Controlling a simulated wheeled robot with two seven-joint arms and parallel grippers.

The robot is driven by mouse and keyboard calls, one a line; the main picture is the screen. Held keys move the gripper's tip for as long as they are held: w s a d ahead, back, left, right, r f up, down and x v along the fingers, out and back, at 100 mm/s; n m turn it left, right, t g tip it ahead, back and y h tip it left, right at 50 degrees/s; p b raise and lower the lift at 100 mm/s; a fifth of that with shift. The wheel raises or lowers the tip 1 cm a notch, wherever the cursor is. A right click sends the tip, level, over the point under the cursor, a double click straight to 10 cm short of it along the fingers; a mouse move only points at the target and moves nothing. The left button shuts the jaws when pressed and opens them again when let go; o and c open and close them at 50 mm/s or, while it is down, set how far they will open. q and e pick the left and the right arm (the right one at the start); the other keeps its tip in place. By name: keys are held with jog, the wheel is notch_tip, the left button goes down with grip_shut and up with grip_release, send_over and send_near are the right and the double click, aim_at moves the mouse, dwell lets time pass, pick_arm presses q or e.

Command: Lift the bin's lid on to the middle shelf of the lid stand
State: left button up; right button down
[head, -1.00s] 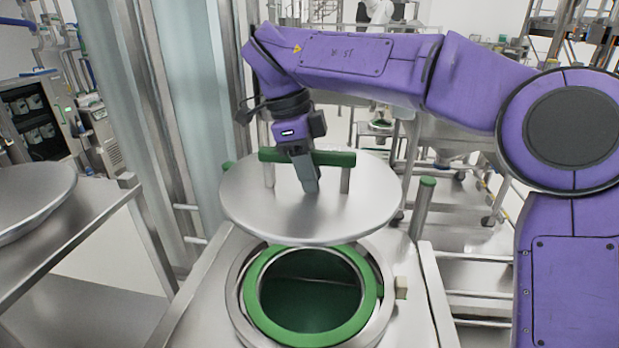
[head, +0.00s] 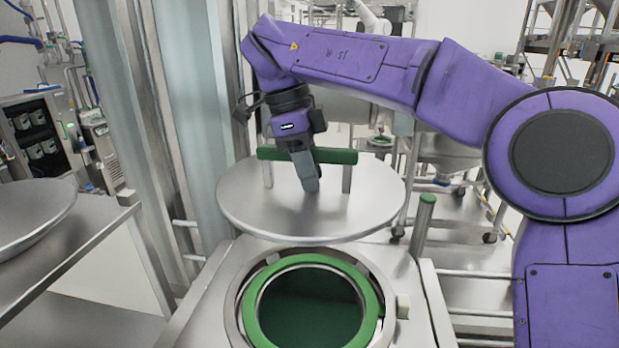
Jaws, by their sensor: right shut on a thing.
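The round steel lid (head: 260,208) hangs level above the bin (head: 375,295), held by its green bar handle (head: 338,156) on two posts. My right gripper (head: 308,180) is shut on the handle near its middle; the handle partly hides behind the fingers. The bin's green-rimmed mouth is open below the lid, dark green inside. My left gripper is not in view.
A steel column and glass panel (head: 185,130) stand between the stand and the lid. A green-capped post (head: 424,225) rises right of the bin. Steel carts and rails fill the back right.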

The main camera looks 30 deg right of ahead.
aim_at(312, 148)
jog(key=shift+r, duration=2.45)
